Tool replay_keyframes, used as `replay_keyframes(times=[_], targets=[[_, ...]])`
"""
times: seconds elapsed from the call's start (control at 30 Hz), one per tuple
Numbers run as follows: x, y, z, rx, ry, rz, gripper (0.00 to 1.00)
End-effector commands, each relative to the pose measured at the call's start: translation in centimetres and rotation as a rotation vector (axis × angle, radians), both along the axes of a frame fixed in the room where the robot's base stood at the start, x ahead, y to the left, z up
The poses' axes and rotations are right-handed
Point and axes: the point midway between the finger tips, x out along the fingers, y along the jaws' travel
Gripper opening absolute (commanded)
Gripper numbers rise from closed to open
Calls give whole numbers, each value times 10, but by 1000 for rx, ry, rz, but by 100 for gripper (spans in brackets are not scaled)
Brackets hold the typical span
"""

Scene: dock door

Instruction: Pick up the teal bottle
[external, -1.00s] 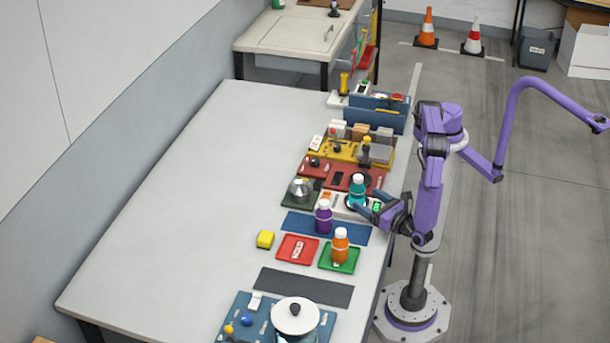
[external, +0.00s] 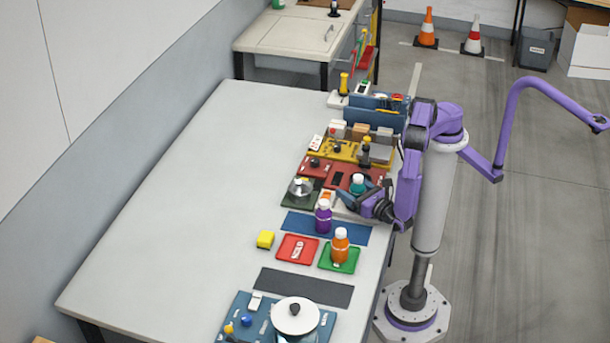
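The teal bottle (external: 358,188) with a white cap stands upright near the right side of the table. My gripper (external: 352,200) is low at the bottle, in front of it and to its right. The dark fingers hide the bottle's lower part. I cannot tell whether the fingers touch it or how far apart they are.
A purple bottle (external: 323,219) stands close by on the left, on a blue mat (external: 296,222). An orange bottle (external: 340,245) stands on a green tray (external: 352,263) nearer the front. Red (external: 310,170) and yellow boards with small items lie behind. The table's left half is clear.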

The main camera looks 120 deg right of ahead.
Motion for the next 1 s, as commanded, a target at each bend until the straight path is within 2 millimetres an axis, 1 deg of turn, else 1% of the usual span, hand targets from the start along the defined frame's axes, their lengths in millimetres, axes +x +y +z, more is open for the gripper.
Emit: replay_keyframes(times=[0.03, 0.07, 0.1, 0.13, 0.2, 0.47, 0.67, 0.77, 0.87, 1.0], targets=[[0, 0, 0, 0, 0, 0, 57], [0, 0, 0, 0, 0, 0, 47], [0, 0, 0, 0, 0, 0, 34], [0, 0, 0, 0, 0, 0, 24], [0, 0, 0, -1, 0, 0, 12], [0, 0, 1, -1, 0, 0, 12], [0, 1, 10, 0, -2, 0, 12], [0, 0, 20, 1, -3, 0, 12], [0, 0, 33, 1, -3, 0, 12], [-21, -1, 57, 0, -2, 3, 12]])
